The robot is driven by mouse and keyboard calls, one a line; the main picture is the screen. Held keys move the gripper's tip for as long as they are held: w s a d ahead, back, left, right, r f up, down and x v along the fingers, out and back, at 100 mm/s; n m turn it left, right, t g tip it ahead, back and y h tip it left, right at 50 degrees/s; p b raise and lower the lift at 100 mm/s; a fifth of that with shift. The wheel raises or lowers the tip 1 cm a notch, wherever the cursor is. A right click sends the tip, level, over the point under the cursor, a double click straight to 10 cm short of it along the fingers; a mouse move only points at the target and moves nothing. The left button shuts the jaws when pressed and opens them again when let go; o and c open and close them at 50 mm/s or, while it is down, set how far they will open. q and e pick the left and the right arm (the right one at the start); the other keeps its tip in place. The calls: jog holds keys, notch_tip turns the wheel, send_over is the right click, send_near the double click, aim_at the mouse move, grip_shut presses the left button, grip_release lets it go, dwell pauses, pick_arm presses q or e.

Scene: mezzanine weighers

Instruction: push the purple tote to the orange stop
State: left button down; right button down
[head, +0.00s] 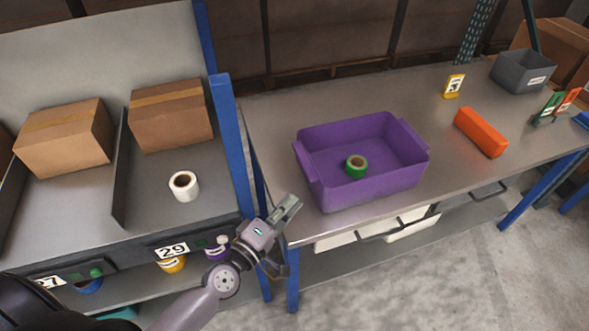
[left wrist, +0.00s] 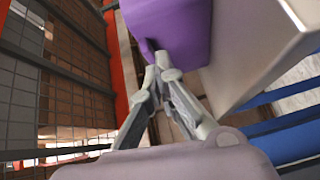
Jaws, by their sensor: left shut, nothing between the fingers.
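The purple tote (head: 375,187) sits upright on the metal bench and holds a green tape roll (head: 356,166). The orange stop (head: 481,132) is a long block lying on the bench to the right of the tote, with bare surface between them. My left gripper (head: 293,203) is shut and empty, beside the bench's left front corner, left of the tote and apart from it. In the left wrist view the tote (left wrist: 175,30) shows just beyond the shut fingers (left wrist: 158,62). My right gripper is not in view.
The grey metal bench (head: 270,125) has a yellow number marker (head: 454,85) and a grey bin (head: 522,72) at the back right. A blue post (head: 231,140) stands left of the bench. Cardboard boxes (head: 171,114) and a white roll (head: 184,185) are on the left shelf.

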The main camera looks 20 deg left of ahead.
pick_arm(q)
jog(key=a+n, duration=0.1)
jog(key=w+a+n+y, duration=0.1)
jog(key=a+y, duration=0.1)
jog(key=shift+w+f+n+t, duration=0.15)
jog(key=shift+f+n+t, duration=0.2)
jog(key=shift+n+t, duration=0.05)
jog(key=shift+w+a+y, duration=0.2)
jog(key=shift+w+y, duration=0.05)
jog(key=shift+y, duration=0.15)
jog(key=w, duration=0.3)
jog(key=w+d, duration=0.1)
jog(key=w, duration=0.2)
jog(key=w+p, duration=0.1)
jog(key=w, duration=0.2)
jog(key=shift+w+d, duration=0.2)
jog(key=shift+d, duration=0.05)
